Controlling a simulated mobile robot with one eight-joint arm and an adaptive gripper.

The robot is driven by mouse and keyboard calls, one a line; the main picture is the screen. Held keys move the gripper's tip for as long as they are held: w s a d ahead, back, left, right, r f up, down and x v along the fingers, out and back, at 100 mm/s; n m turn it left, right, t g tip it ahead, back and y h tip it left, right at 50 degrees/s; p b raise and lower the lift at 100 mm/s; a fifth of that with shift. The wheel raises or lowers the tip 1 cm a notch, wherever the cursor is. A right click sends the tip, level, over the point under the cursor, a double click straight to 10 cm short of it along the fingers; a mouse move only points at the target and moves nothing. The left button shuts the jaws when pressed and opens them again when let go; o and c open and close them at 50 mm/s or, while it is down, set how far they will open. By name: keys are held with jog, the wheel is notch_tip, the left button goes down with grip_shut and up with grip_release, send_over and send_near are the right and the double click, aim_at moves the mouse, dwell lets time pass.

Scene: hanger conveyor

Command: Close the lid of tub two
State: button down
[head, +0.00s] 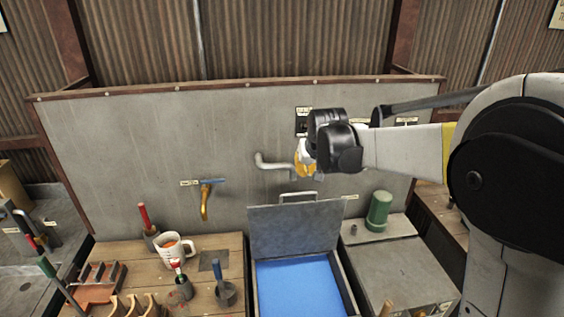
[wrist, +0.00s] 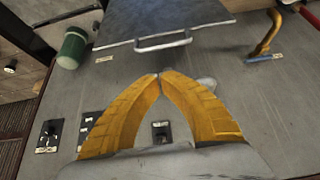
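A grey tub (head: 350,303) with a bright blue inside stands at the lower middle of the head view. Its grey lid (head: 295,229) stands raised at the back, open, with a metal handle (head: 298,197) on its top edge. I cannot read a number on this tub. In the wrist view the lid (wrist: 165,20) and its handle (wrist: 163,42) are at the top, beyond the fingertips. My gripper (head: 303,165) is above the handle and apart from it. Its yellow fingers (wrist: 160,75) meet at the tips, with nothing seen between them.
A bent grey pipe (head: 273,163) sticks out of the wall panel near my gripper. A green cylinder (head: 379,211) stands right of the lid. A mug (head: 174,249) and several tools crowd the wooden bench at left.

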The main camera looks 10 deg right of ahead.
jog(key=a+p+x, duration=0.1)
jog(key=x, duration=1.2)
jog(key=shift+p, duration=0.4)
jog(key=shift+s, duration=0.25)
